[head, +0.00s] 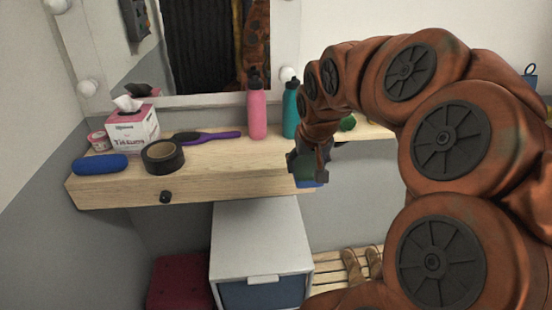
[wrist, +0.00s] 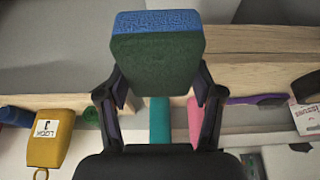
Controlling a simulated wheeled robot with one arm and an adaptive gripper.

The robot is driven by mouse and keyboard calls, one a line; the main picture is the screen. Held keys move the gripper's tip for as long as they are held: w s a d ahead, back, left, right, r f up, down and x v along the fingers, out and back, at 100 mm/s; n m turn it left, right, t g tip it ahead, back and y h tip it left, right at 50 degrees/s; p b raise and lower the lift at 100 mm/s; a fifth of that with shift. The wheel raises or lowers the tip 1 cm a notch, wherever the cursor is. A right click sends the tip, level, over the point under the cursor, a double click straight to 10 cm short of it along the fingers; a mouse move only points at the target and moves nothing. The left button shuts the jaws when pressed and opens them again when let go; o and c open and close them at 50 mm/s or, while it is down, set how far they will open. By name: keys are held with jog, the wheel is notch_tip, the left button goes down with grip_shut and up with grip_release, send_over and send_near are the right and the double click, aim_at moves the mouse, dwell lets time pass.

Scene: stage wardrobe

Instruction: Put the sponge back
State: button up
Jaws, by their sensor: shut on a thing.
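The sponge is a block with a dark green face and a blue layer. In the wrist view the sponge (wrist: 155,62) is large and central, its blue layer along the top. My gripper (wrist: 158,88) is shut on it, one finger at each side. In the head view my gripper (head: 308,171) holds the sponge (head: 305,167) at the front edge of the wooden shelf (head: 225,175), right of the bottles. The fingers and arm partly hide the sponge there. I cannot tell whether it touches the shelf.
On the shelf are a tissue box (head: 133,127), blue case (head: 100,164), black tape roll (head: 162,157), purple brush (head: 215,135), pink bottle (head: 257,112) and teal bottle (head: 290,112). A white cabinet (head: 260,237) stands below. The shelf front between tape and gripper is clear.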

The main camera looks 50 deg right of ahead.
jog(key=p, duration=0.5)
send_over(280, 153)
jog(key=s, duration=0.1)
jog(key=shift+s+a+f, duration=0.1)
jog(key=shift+a+f, duration=0.35)
jog(key=shift+f, duration=0.2)
jog(key=shift+f+p, duration=0.6)
jog(key=shift+f, duration=1.25)
jog(key=o, duration=1)
jog(key=shift+r, duration=0.15)
